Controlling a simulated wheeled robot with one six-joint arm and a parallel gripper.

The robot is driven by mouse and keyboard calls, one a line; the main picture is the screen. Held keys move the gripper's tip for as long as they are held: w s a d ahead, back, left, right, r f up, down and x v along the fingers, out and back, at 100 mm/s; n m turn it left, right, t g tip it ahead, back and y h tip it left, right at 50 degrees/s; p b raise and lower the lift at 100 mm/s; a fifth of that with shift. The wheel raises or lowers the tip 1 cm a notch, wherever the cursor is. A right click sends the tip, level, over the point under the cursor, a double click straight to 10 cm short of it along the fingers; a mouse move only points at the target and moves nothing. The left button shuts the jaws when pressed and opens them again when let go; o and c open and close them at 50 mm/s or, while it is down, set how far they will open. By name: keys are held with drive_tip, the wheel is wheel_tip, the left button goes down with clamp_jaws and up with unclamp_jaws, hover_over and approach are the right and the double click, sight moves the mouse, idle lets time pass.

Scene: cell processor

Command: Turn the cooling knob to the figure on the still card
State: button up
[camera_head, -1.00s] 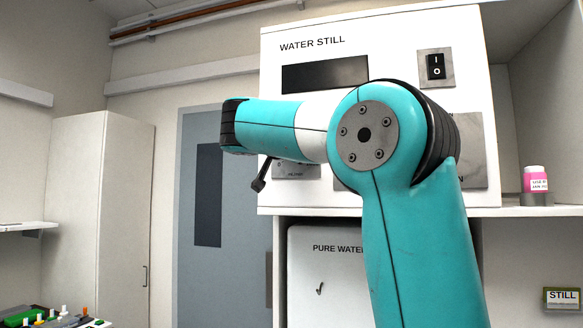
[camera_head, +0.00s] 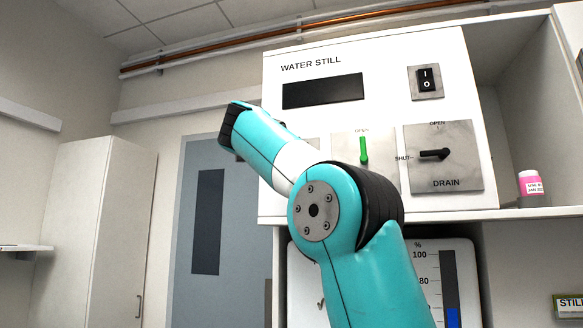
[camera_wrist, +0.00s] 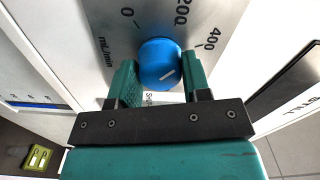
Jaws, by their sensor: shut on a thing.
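The blue cooling knob (camera_wrist: 160,63) shows in the wrist view on a grey plate marked 0, 200 and 400 mL/min. Its white pointer line slants up to the right, roughly toward the 400 side. My gripper (camera_wrist: 158,66) is shut on the knob, one green finger on each side. In the head view my own arm hides the knob and the gripper. The water still (camera_head: 385,60) stands behind my arm.
On the still, a green lever (camera_head: 364,150) stands upright at OPEN and a black drain lever (camera_head: 434,154) points left to SHUT. A power switch (camera_head: 427,80) is above. A pink-labelled bottle (camera_head: 531,183) stands on the shelf at right. A percent gauge (camera_head: 450,285) is below.

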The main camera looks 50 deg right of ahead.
drive_tip(key=m+b, duration=0.1)
drive_tip(key=m, duration=0.3)
drive_tip(key=shift+m, duration=0.3)
idle(0.3)
drive_tip(key=o, duration=0.9)
drive_tip(key=shift+d, duration=0.1)
drive_tip(key=shift+s, duration=0.1)
